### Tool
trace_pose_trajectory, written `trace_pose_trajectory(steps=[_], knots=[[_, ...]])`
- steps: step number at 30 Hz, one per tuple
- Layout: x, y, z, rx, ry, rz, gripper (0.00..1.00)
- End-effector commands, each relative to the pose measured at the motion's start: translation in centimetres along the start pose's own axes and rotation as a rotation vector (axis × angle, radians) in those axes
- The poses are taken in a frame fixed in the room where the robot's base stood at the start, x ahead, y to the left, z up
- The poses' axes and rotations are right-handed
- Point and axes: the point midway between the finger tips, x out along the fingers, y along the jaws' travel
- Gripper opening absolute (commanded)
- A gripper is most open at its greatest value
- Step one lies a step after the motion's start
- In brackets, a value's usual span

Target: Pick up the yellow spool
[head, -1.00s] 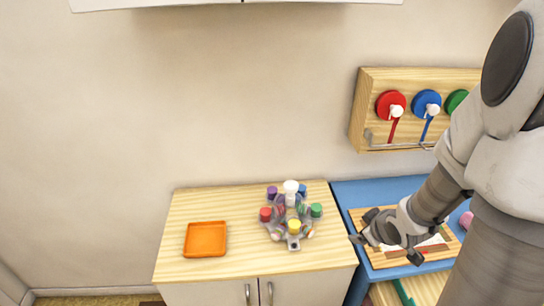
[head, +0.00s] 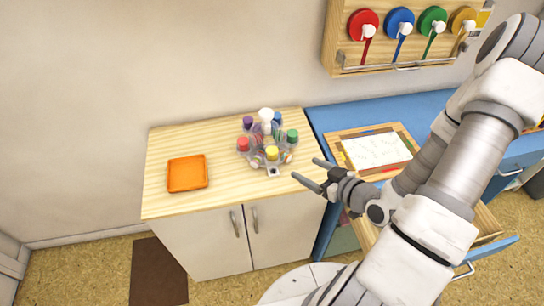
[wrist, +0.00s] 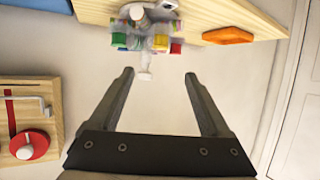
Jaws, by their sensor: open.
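A yellow-capped piece (head: 272,153) also sits at the front of the clear carousel (head: 272,171) on the wooden cabinet. I cannot tell from its look whether that piece is a spool. My gripper (head: 308,169) is open and empty, to the right of the carousel and well away from the rack. In the wrist view my open gripper (wrist: 158,73) has nothing between its fingers.
Red (head: 363,25), blue (head: 399,21) and green (head: 432,20) spools share the rack. An orange tray (head: 187,173) lies left on the cabinet top (head: 215,140). A framed sheet (head: 376,151) lies on the blue desk (head: 330,116). An open drawer is below right.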

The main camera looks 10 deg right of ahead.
Motion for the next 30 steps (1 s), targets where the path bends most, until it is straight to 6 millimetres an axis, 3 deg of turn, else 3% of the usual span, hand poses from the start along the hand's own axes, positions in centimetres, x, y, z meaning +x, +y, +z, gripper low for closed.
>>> trace_pose_trajectory(steps=[2, 12, 22, 30], knots=[[1.2, 0.0, 0.6, -0.004, 0.001, -0.001, 0.81], [3.6, 0.0, 0.6, -0.003, -0.001, 0.0, 0.81], [9.5, -0.1, 0.1, 0.0, -0.001, -0.003, 0.81], [11.5, -0.1, 0.1, 0.0, -0.002, -0.001, 0.81]])
